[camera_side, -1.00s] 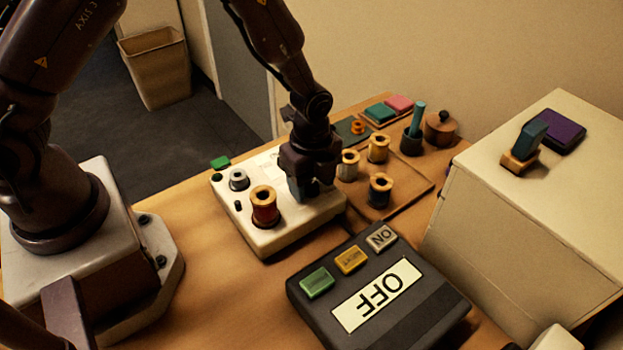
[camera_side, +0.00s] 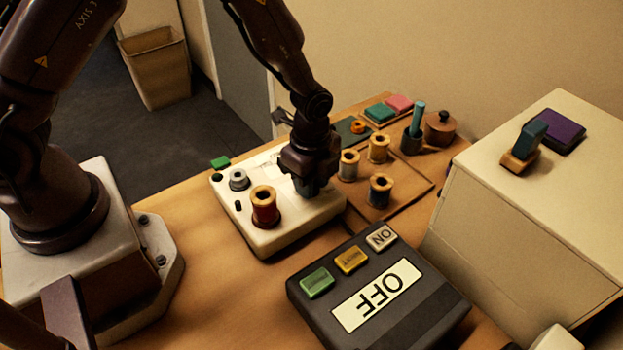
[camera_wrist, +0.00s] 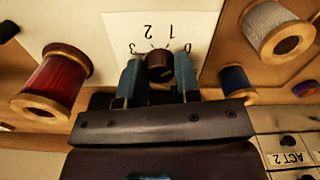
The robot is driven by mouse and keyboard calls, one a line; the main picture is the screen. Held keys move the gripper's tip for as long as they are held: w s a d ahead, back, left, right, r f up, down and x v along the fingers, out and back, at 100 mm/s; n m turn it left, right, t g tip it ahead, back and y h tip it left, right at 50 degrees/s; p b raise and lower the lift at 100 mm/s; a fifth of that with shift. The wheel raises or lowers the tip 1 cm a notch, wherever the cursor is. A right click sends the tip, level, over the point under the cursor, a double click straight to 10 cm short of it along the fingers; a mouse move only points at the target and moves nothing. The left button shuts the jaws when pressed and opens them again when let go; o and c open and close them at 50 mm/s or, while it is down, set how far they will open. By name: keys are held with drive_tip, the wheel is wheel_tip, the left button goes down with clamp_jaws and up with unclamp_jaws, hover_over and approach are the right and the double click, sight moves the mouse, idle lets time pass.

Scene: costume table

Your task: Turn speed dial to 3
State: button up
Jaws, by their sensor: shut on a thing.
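The speed dial (camera_wrist: 159,66) is a small dark round knob on the white panel of a machine (camera_side: 262,236). My gripper (camera_wrist: 159,78) is shut on the dial, with one blue-grey finger on each side of it. A printed scale (camera_wrist: 155,32) with 1, 2 and 3 shows upside down beyond the knob. Where the dial points I cannot tell. In the side view my gripper (camera_side: 312,188) points down at the right part of the machine and hides the dial.
A red spool (camera_side: 264,208) stands on the machine, left of my gripper. Several spools stand on a wooden board (camera_side: 405,187) to the right. A dark box (camera_side: 440,307) with an OFF label and coloured buttons is in front. A pale cabinet (camera_side: 500,220) stands at right.

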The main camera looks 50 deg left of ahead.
drive_tip(key=n, duration=1.4)
drive_tip(key=shift+n, duration=0.3)
drive_tip(key=n, duration=1)
drive_tip(key=shift+n, duration=0.3)
drive_tip(key=o, duration=0.9)
drive_tip(key=shift+r, duration=0.1)
